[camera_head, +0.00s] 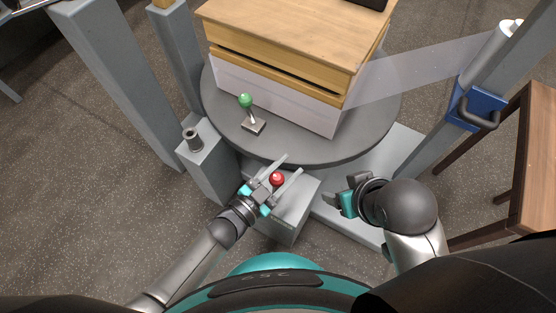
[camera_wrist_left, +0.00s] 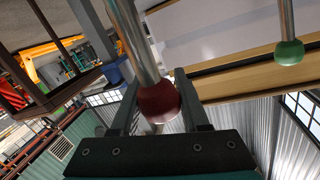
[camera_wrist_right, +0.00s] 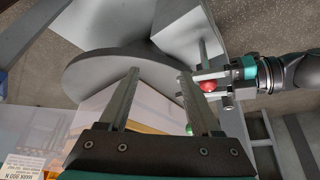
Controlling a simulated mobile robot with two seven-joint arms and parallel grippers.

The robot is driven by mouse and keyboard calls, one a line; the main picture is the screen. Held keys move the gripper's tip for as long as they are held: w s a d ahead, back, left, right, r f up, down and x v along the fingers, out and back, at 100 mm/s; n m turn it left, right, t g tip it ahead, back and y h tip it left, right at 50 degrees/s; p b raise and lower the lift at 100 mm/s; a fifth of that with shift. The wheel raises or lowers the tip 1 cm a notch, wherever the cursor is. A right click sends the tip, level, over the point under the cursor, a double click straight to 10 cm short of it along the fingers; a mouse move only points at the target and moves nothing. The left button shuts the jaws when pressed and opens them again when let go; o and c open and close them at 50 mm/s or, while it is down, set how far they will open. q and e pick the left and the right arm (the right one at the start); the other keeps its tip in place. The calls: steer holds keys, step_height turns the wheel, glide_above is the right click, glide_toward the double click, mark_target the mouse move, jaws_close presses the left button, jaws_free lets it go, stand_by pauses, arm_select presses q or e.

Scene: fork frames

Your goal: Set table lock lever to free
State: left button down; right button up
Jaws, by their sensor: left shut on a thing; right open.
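A lever with a red ball knob (camera_head: 277,179) stands at the grey box (camera_head: 285,225) in front of the round turntable (camera_head: 225,120). My left gripper (camera_head: 291,165) has its fingers on either side of the red knob and is shut on it. In the left wrist view the red knob (camera_wrist_left: 159,102) sits between the fingers, on a metal rod. A second lever with a green knob (camera_head: 246,101) stands on the turntable. My right gripper (camera_head: 342,197) is open and empty, to the right of the red knob; its spread fingers show in the right wrist view (camera_wrist_right: 158,78).
A wooden-topped box (camera_head: 290,35) stands on the turntable, with clear film (camera_head: 425,72) running right to a roll on a grey post. A short grey post with a dark knob (camera_head: 192,138) stands left of the levers. A wooden table (camera_head: 540,170) is at the right edge.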

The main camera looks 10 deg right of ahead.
arm_select(q)
steer(key=shift+s+d+f+m+y, duration=0.2)
steer(key=shift+s+d+f+m, duration=0.1)
steer(key=shift+s+d+m, duration=0.45)
steer(key=shift+s+d+f+m+y, duration=0.25)
steer(key=shift+s+d+m, duration=0.3)
steer(key=shift+d+m, duration=0.35)
arm_select(e)
steer(key=shift+s+d+f, duration=0.15)
steer(key=shift+f, duration=0.15)
arm_select(q)
steer(key=shift+d+f, duration=0.1)
steer(key=shift+c, duration=2)
jaws_free()
arm_select(e)
steer(key=shift+r, duration=0.1)
